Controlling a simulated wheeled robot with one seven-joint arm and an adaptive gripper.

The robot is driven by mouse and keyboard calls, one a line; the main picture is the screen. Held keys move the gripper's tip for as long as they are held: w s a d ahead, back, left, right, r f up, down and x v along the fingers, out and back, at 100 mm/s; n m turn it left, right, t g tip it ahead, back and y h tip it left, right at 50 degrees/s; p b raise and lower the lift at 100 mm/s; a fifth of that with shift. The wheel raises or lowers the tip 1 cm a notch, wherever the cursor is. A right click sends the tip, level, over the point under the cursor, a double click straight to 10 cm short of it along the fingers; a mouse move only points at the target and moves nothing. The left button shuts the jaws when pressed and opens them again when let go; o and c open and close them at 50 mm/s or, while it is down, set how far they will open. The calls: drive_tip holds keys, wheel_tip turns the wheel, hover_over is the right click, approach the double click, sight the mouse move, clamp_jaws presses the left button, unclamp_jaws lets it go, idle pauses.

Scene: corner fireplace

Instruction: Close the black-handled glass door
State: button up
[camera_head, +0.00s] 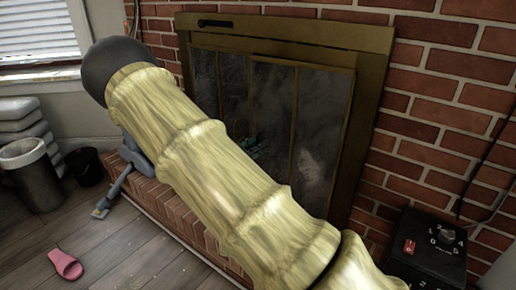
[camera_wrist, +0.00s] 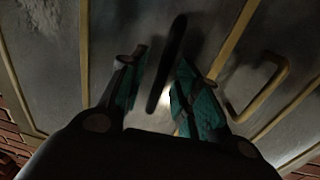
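The glass door (camera_head: 268,92) has dark, sooty panes in brass strips and sits in the brass fireplace frame (camera_head: 372,75). I cannot tell how far it stands open. In the wrist view, a long black handle (camera_wrist: 174,45) stands out against the grey glass (camera_wrist: 125,22). My gripper (camera_wrist: 158,72) is open, with its teal-padded fingers on either side of the handle. Clear gaps show beside the handle, and contact cannot be seen. In the head view, only teal bits of my gripper (camera_head: 251,143) show before the glass; my arm hides the rest and the lower left of the door.
A brass-coloured loop handle (camera_wrist: 268,88) is to the right in the wrist view. The brick hearth (camera_head: 180,212) runs below the fireplace. A black box with switches (camera_head: 428,248) stands at the right. A pink slipper (camera_head: 65,264) and bins (camera_head: 35,178) are at the left.

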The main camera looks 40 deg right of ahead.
sight(262, 140)
drive_tip(key=shift+d, duration=0.15)
clamp_jaws()
drive_tip(key=shift+d, duration=0.1)
drive_tip(key=shift+w+d+r+p, duration=0.1)
drive_tip(key=shift+w+d+p, duration=0.25)
drive_tip(key=shift+d, duration=0.45)
drive_tip(key=shift+w+d+r+p, duration=0.1)
drive_tip(key=shift+w+d+p, duration=0.15)
drive_tip(key=shift+w+d, duration=0.4)
drive_tip(key=shift+s+d, duration=0.15)
drive_tip(key=shift+s, duration=0.05)
unclamp_jaws()
drive_tip(key=shift+d+f, duration=0.15)
drive_tip(key=shift+a, duration=0.25)
